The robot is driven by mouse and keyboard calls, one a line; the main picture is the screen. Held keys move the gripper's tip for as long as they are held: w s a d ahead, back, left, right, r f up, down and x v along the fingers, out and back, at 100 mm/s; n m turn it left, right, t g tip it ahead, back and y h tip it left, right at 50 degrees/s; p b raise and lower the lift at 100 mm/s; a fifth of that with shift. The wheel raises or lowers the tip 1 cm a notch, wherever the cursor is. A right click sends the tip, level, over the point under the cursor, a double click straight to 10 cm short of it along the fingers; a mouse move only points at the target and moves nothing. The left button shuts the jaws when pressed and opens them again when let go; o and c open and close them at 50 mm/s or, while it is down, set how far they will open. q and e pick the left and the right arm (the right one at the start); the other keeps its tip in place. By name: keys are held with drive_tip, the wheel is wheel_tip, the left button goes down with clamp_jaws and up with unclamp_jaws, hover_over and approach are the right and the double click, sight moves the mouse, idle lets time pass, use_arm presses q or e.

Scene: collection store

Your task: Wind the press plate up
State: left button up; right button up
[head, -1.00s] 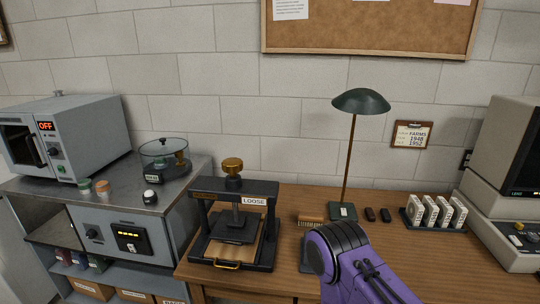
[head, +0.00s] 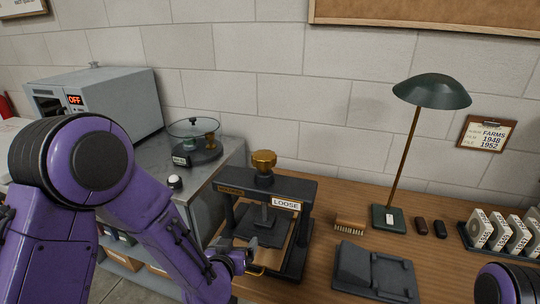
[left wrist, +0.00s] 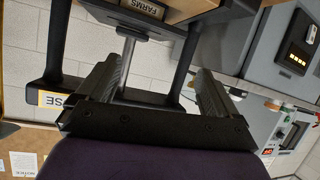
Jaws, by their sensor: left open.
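The press (head: 312,220) is a dark frame with a LOOSE label on its crossbar and stands at the left of the wooden desk. A brass knob (head: 263,160) tops its screw. The dark press plate (head: 258,229) hangs under the crossbar; its gap to what lies below is hard to judge. In the left wrist view, upside down, the screw (left wrist: 125,62) and frame show between and beyond the fingers. My right gripper is out of view.
A lamp (head: 433,92), a wooden brush-like block (head: 350,224) and a dark flat device (head: 375,270) stand right of the press. A glass-covered scale (head: 195,150) and a grey oven reading OFF (head: 120,100) are at left. Above the knob is free room.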

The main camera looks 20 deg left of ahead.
sight(264, 154)
use_arm(q)
drive_tip(key=w+d+r+m+t+h, duration=0.1)
drive_tip(key=w+d+r+t, duration=0.15)
drive_tip(key=r, duration=0.75)
drive_tip(key=w+d+r+m+t, duration=0.2)
drive_tip(key=w+r, duration=0.1)
drive_tip(key=r, duration=0.7)
drive_tip(key=w+p, duration=0.1)
drive_tip(key=w, duration=0.2)
drive_tip(key=w+p, duration=0.1)
drive_tip(key=w, duration=0.2)
drive_tip(key=w+a+p, duration=0.1)
drive_tip(key=w, duration=0.2)
drive_tip(key=shift+w+f, duration=0.25)
drive_tip(key=shift+w, duration=0.35)
drive_tip(key=c, duration=1)
